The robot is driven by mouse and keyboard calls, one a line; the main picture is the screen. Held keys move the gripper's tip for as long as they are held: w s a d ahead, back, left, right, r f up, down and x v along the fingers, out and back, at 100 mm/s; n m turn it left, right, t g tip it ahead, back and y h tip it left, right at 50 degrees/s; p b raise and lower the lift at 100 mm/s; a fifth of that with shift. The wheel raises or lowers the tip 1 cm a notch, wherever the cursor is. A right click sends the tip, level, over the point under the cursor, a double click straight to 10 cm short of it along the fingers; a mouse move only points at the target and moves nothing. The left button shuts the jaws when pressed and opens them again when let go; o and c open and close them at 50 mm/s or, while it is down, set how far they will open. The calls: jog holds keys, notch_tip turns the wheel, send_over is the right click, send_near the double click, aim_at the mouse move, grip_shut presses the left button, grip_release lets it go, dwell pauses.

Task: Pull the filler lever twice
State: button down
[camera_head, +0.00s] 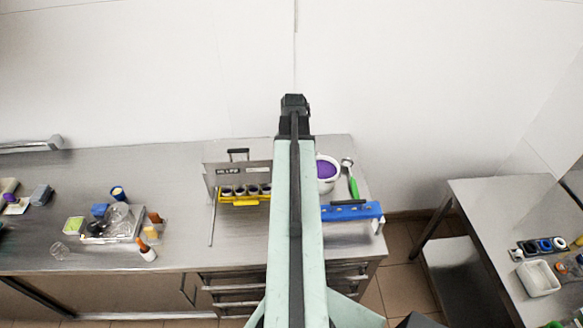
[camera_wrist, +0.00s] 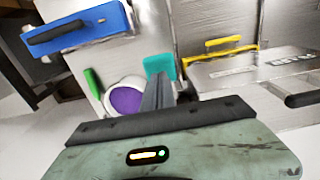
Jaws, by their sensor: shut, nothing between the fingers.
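The filler appears to be the steel unit with a lettered front panel (camera_head: 238,173) on the counter, left of my arm. A black handle (camera_head: 238,153) stands above the panel, and a thin rod (camera_head: 212,220) hangs at its left side; I cannot tell which is the lever. A yellow rack (camera_head: 243,200) with several dark-filled cups sits below the panel. In the wrist view the panel (camera_wrist: 240,69) and black handle (camera_wrist: 303,98) show at right. My gripper (camera_head: 294,101) is shut and empty, raised beyond the unit; its fingers (camera_wrist: 158,92) touch nothing visible.
A white tub of purple mix (camera_head: 327,171), a green-handled tool (camera_head: 353,183) and a blue black-handled case (camera_head: 352,211) lie right of my arm. A clutter of small containers (camera_head: 112,222) sits left. A second steel table (camera_head: 480,210) stands at right.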

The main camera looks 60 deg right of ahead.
dwell(0.3)
notch_tip(320, 180, down, 8)
jog(key=b, duration=0.8)
dwell(0.6)
notch_tip(320, 180, up, 8)
jog(key=p, duration=0.8)
dwell(0.8)
notch_tip(320, 180, up, 5)
jog(key=p, duration=0.5)
jog(key=shift+r, duration=0.15)
